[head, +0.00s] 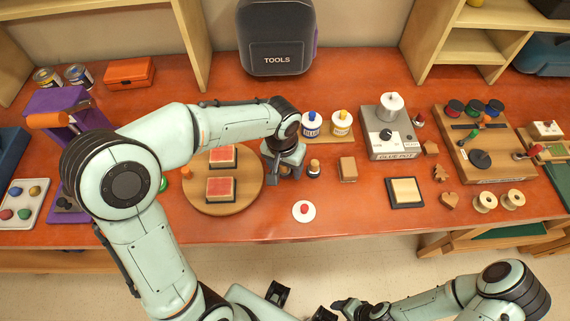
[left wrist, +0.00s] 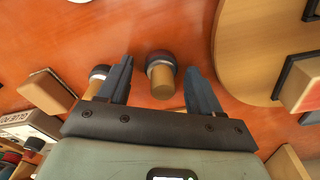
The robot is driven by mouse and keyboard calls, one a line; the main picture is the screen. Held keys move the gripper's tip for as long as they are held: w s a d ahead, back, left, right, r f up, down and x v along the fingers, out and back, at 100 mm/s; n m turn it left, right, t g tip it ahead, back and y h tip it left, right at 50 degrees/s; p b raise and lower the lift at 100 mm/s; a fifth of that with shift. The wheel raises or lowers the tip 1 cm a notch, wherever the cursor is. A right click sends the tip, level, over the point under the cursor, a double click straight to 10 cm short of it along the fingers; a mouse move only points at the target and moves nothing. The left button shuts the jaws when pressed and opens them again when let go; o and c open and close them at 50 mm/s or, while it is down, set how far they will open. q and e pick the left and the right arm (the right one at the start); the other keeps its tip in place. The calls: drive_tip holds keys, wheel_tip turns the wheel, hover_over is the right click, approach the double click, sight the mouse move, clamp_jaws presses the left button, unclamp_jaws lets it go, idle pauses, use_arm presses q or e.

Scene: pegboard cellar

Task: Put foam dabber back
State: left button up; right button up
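Two foam dabbers, wooden handles with dark heads, stand close together on the orange table. In the left wrist view one dabber (left wrist: 161,77) is between the fingers of my left gripper (left wrist: 158,74), with gaps visible on both sides. The second dabber (left wrist: 97,76) is partly hidden behind the finger at picture left. In the head view my left gripper (head: 287,172) points down beside the second dabber (head: 314,168) and hides the first. My right gripper (head: 347,307) is low at the bottom edge, away from the table; its fingers are unclear.
A round wooden board (head: 247,201) with two red pads lies left of my left gripper. The front table strip is mostly clear.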

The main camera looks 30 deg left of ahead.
sight(283, 167)
use_arm(q)
drive_tip(key=shift+r, duration=0.15)
use_arm(e)
drive_tip(key=shift+w+r, duration=0.1)
use_arm(q)
drive_tip(key=shift+r, duration=0.35)
wheel_tip(283, 167, up, 11)
drive_tip(key=s+p, duration=0.1)
drive_tip(key=shift+r+p, duration=0.2)
drive_tip(key=shift+p, duration=0.15)
use_arm(e)
drive_tip(key=shift+w+r, duration=0.6)
drive_tip(key=shift+r, duration=0.35)
